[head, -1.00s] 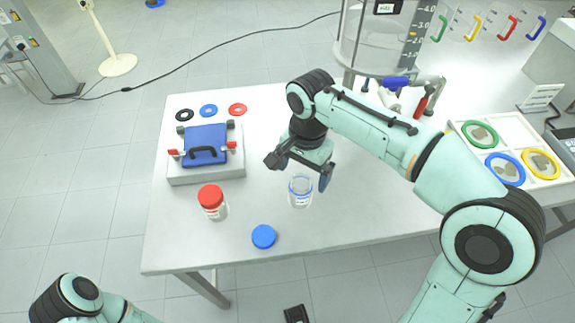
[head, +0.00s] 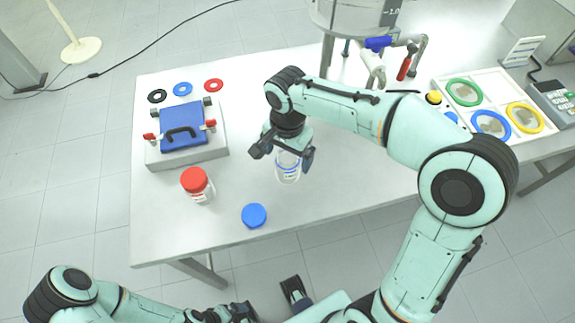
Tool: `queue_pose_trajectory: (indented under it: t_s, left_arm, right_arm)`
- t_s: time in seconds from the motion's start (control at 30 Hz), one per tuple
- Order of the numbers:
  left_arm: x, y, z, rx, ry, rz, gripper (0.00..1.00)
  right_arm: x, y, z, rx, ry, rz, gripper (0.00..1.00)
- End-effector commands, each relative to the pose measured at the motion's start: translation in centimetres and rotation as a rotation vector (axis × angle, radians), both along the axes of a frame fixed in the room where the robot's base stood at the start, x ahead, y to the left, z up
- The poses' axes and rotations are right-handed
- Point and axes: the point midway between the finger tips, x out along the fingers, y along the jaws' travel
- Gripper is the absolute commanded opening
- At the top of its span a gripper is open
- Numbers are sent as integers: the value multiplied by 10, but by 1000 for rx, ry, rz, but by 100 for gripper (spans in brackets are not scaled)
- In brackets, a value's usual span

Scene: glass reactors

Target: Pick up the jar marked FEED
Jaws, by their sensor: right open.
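An open clear glass jar (head: 289,174) with blue markings stands upright on the white table. A jar with a red lid (head: 196,185) and a pale label stands to its left. I cannot read either label, so I cannot tell which is marked FEED. My right gripper (head: 283,153) points down over the clear jar, its open fingers on either side of the jar's upper part. The gripper hides part of the jar's top, and I cannot tell if the fingers touch it.
A blue lid (head: 253,215) lies near the table's front edge. A grey box with a blue clamped top (head: 183,128) stands at the left, with black, blue and red rings behind it. A white tray (head: 478,87) of coloured rings and a glass reactor (head: 352,18) stand at the back right.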

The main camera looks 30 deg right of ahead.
Motion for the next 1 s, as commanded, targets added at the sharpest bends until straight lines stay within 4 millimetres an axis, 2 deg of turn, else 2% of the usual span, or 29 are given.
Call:
queue_pose_trajectory:
  t_s: [0.1,0.2,0.47,0.67,1.0]
  left_arm:
    - [-1,0,-3,0,1,0,100]
    - [-1,0,-4,0,1,0,100]
    - [-1,0,-3,0,1,0,100]
    - [-1,0,-3,0,1,0,100]
    - [-1,0,-3,0,1,0,100]
  right_arm:
    - [1,-1,-20,-1,4,0,97]
    - [1,-1,-28,-1,2,1,97]
    - [1,-1,-30,0,0,1,97]
    - [1,-1,-30,0,0,1,36]
    - [2,-1,-27,0,-1,1,34]
